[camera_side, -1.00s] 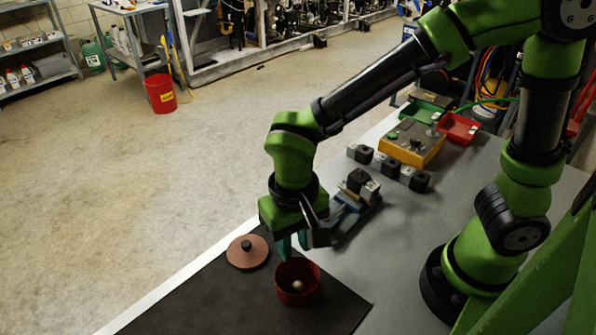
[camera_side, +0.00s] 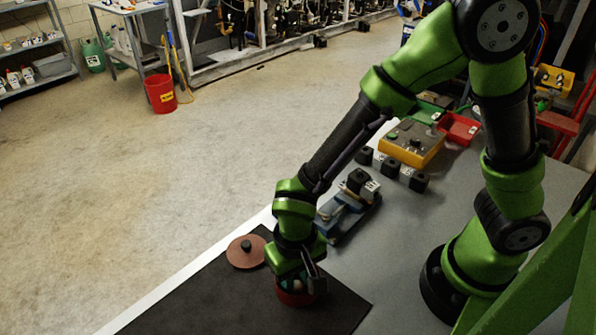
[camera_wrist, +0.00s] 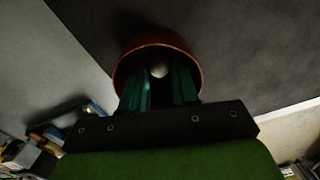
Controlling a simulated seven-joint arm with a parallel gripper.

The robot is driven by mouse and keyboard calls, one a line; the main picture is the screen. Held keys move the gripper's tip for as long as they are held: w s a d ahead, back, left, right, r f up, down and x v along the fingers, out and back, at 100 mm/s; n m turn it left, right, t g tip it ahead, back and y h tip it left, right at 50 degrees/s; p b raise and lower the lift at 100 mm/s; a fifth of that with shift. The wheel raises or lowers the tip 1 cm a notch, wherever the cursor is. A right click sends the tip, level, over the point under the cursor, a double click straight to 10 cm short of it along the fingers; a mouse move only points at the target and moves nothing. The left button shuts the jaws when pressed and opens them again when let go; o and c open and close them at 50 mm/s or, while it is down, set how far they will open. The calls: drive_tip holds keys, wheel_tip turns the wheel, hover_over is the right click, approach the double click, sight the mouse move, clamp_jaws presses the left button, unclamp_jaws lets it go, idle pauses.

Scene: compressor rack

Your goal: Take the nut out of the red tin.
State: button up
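The red tin (camera_side: 296,300) stands uncovered on the black mat, and its round rim (camera_wrist: 193,60) shows in the wrist view. The small pale nut (camera_wrist: 159,70) lies inside the tin. My gripper (camera_wrist: 160,82) points down with its teal fingertips inside the tin's mouth. The fingers stand apart, one on each side of the nut in the wrist view; whether they touch it is hard to tell in the dark. In the side view my gripper (camera_side: 293,283) hides most of the tin's inside. The reddish-brown lid (camera_side: 246,254) with a black knob lies flat beside the tin.
The black mat (camera_side: 200,305) has free room left of the tin. Behind my gripper stand a blue vise-like fixture (camera_side: 340,215), several dark blocks (camera_side: 390,166) and a yellow control box (camera_side: 412,145). A red tray (camera_side: 458,128) is farther back.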

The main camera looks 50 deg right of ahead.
clamp_jaws()
